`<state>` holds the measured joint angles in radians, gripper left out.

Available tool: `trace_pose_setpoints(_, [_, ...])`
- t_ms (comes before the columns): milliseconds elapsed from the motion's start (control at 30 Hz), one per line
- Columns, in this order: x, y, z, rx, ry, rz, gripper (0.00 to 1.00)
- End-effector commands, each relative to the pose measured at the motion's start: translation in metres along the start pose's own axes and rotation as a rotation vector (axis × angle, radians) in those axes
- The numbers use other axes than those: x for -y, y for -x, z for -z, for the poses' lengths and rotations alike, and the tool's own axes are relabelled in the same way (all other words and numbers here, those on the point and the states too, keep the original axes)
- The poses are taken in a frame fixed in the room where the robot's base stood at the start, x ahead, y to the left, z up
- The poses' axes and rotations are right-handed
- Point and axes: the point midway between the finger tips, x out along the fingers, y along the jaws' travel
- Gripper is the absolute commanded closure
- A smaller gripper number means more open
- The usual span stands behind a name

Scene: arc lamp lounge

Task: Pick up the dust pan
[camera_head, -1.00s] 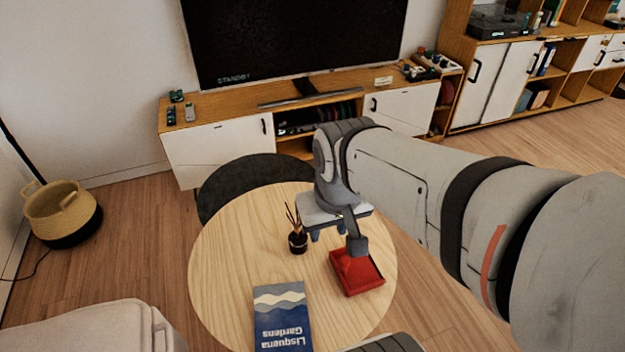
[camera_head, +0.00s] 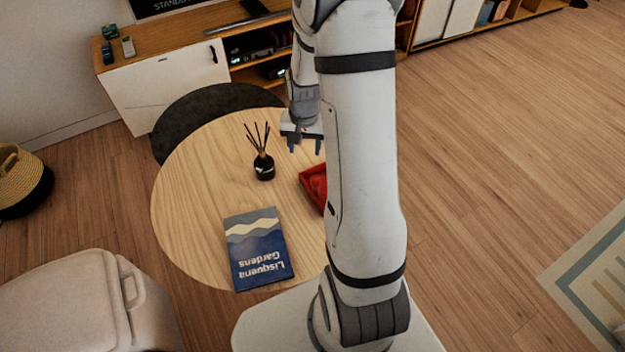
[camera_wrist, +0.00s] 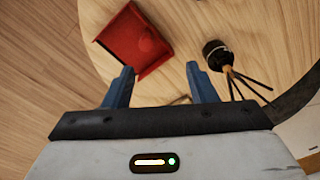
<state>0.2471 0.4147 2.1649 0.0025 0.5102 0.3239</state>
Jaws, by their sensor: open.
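The red dust pan (camera_head: 313,184) lies on the round wooden table, and my arm hides its right part in the head view. In the wrist view the dust pan (camera_wrist: 136,42) shows at the upper left, beyond my left fingertip; a darker red part lies at its right side. My gripper (camera_head: 305,146) hangs above the far right part of the table, behind the dust pan. In the wrist view my gripper (camera_wrist: 160,80) is open with nothing between its two blue fingers. Fingers and dust pan look apart.
A black reed diffuser (camera_head: 263,166) stands on the table left of my gripper; it also shows in the wrist view (camera_wrist: 217,54). A blue book (camera_head: 257,250) lies at the table's (camera_head: 190,205) front. A dark chair (camera_head: 205,105) and a TV cabinet (camera_head: 165,90) stand behind.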

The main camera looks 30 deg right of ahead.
Motion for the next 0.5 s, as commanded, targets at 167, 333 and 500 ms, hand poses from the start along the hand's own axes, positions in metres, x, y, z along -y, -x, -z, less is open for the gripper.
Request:
trace_pose_setpoints(167, [-0.014, -0.084, 0.017, 0.035, -0.109, -0.015, 0.48])
trace_pose_setpoints(333, [-0.021, -0.120, 0.024, 0.045, -0.162, -0.021, 0.48])
trace_pose_setpoints(500, [-0.024, -0.139, 0.024, 0.049, -0.177, -0.023, 0.48])
